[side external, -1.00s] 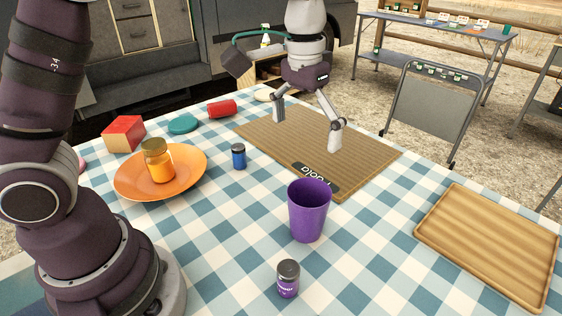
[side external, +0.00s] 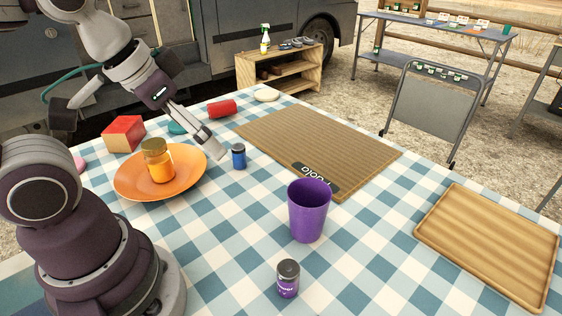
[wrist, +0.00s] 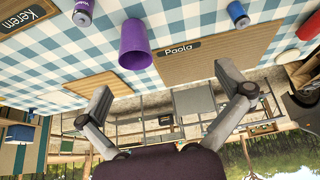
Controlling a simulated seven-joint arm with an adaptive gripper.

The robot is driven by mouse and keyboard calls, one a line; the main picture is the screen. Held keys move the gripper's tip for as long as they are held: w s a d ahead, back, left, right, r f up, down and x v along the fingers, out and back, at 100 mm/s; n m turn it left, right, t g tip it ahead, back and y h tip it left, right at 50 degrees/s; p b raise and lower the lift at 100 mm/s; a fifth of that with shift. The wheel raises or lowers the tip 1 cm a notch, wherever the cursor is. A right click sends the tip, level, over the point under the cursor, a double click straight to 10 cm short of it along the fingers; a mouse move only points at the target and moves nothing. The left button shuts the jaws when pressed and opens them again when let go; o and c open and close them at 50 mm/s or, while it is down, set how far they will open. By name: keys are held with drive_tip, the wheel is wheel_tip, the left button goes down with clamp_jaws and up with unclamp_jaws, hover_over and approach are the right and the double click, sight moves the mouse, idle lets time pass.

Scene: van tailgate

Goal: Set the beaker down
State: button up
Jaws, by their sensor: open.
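The purple beaker (side external: 308,215) stands upright on the checked tablecloth in the side external view, by the near corner of the brown placemat (side external: 300,140). It overlaps part of the mat's black name label in the picture. In the wrist view the beaker (wrist: 135,50) shows beside the mat labelled "Paola" (wrist: 210,55). My gripper (side external: 211,143) is open and empty, well apart from the beaker, over the far left part of the table near the orange plate. In the wrist view its fingers (wrist: 164,87) are spread with nothing between them.
An orange plate (side external: 130,190) with an orange jar (side external: 158,163), a blue jar (side external: 239,157), a red can (side external: 222,108) and a red-yellow box (side external: 123,134) stand left. A purple jar (side external: 288,280) stands in front of the beaker. A wooden tray (side external: 490,245) lies right.

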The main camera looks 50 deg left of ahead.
sight(309, 197)
wheel_tip(309, 197, down, 10)
drive_tip(key=w+d+m+g+h, duration=0.2)
drive_tip(key=m+g+h, duration=0.1)
drive_tip(key=m+h, duration=0.45)
drive_tip(key=w+d+f+t+h, duration=0.1)
drive_tip(key=w+t, duration=0.1)
drive_tip(key=w, duration=0.2)
drive_tip(key=w+d+f+m+t+h, duration=0.1)
drive_tip(key=w+d+f+t, duration=0.1)
drive_tip(key=w+t, duration=0.1)
drive_tip(key=w+d+f+t+h, duration=0.1)
drive_tip(key=w+d+t, duration=0.1)
drive_tip(key=w, duration=0.2)
drive_tip(key=shift+w+f+t, duration=0.2)
drive_tip(key=shift+w+t, duration=0.1)
drive_tip(key=shift+t, duration=0.1)
drive_tip(key=c, duration=1.1)
wheel_tip(309, 197, up, 9)
drive_tip(key=w+d, duration=0.2)
drive_tip(key=d, duration=1.2)
wheel_tip(309, 197, down, 9)
drive_tip(key=shift+r, duration=0.15)
